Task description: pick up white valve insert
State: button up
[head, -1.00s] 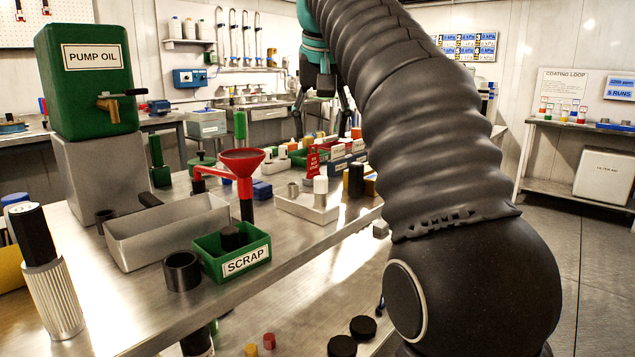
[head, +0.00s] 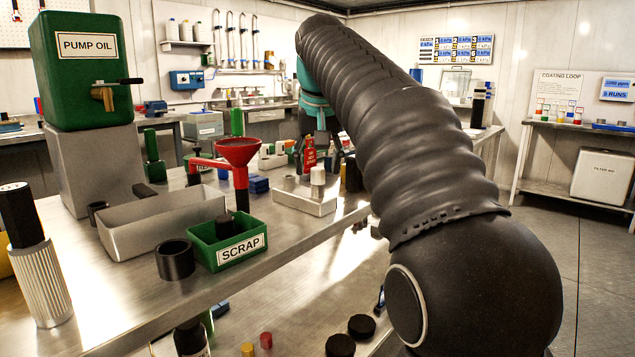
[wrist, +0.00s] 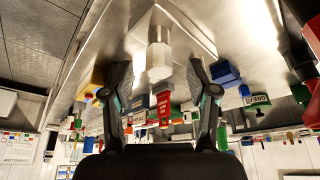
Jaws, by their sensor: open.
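My gripper (wrist: 157,68) is open, one finger on each side of the piece, with gaps showing. In the head view my gripper (head: 322,150) is partly hidden by the red tag and my arm; contact cannot be told there.
A red tag (head: 309,155) stands close to the block. A red funnel (head: 238,150), a green SCRAP bin (head: 228,244) and a metal tray (head: 165,225) stand to the left. A yellow block (wrist: 92,82) and a blue block (wrist: 224,73) flank my fingers in the wrist view.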

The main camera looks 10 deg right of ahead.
jog(key=x, duration=0.2)
jog(key=shift+w+f, duration=0.1)
jog(key=shift+f, duration=0.15)
jog(key=shift+c, duration=0.2)
grip_shut()
jog(key=shift+r, duration=0.15)
jog(key=shift+r, duration=0.6)
jog(key=r, duration=0.1)
jog(key=d+r+p, duration=0.1)
jog(key=r, duration=0.1)
jog(key=shift+r+p, duration=0.25)
jog(key=shift+p, duration=0.05)
jog(key=s+d+r+p, duration=0.1)
jog(key=s+d+r, duration=0.4)
jog(key=d, duration=0.4)
jog(key=shift+s+d+r+p, duration=0.25)
jog(key=shift+r+p, duration=0.15)
jog(key=shift+r, duration=0.2)
